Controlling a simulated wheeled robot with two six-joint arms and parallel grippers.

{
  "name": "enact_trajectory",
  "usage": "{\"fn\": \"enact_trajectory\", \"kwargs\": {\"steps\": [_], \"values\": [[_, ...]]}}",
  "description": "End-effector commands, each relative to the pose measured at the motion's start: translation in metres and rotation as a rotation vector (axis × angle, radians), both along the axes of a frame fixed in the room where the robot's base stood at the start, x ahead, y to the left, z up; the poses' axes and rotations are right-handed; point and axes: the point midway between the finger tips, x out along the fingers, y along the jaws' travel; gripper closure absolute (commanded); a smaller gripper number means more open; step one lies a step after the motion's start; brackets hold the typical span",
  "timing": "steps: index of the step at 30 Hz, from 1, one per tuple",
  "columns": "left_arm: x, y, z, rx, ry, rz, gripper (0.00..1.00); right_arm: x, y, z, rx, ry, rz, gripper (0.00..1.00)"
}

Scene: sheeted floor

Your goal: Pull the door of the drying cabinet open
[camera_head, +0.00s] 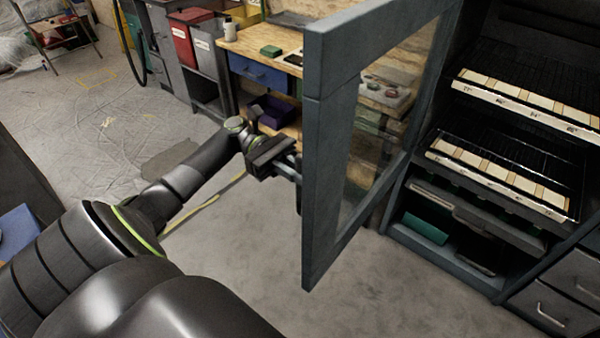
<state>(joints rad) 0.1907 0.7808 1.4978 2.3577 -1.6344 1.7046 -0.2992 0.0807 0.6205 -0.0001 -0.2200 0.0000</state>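The drying cabinet (398,217) stands at the right, with wire shelves and pale labelled strips inside. Its door (318,185), a grey frame around a clear pane, stands swung well out from the cabinet toward me. My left arm comes in from the left, and my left gripper (291,172) is at the outer side of the door frame's free edge. The fingertips and any handle there are mostly hidden behind the door frame, so I cannot tell whether the gripper holds it. My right gripper is not in view.
A wooden workbench (235,42) with a blue drawer stands behind the door. Red and grey bins (188,38) are at the back. Drawers with handles (553,312) are at the lower right. The grey floor (265,250) below the door is clear.

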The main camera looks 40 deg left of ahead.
Motion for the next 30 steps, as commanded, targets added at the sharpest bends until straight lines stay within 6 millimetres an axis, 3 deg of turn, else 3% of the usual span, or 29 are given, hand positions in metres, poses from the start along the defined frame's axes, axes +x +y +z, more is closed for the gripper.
{"fn": "enact_trajectory", "kwargs": {"steps": [2, 3, 6, 14, 19, 30], "values": [[-0.001, 0.000, -0.002, 0.006, 0.003, 0.000, 1.00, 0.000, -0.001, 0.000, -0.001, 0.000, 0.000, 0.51], [-0.001, 0.000, -0.002, 0.006, 0.003, 0.000, 0.84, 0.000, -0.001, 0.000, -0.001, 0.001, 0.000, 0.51], [0.000, 0.000, -0.002, 0.005, 0.002, 0.000, 0.71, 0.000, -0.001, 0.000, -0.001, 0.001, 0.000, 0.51], [0.000, 0.000, -0.001, 0.003, 0.001, 0.000, 0.70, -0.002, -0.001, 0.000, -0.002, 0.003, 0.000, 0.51], [0.001, 0.012, -0.002, 0.004, 0.001, 0.002, 0.70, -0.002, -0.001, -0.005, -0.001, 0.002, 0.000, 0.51], [0.006, 0.090, -0.003, 0.005, 0.001, 0.006, 0.70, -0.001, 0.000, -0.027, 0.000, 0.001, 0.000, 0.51]]}}
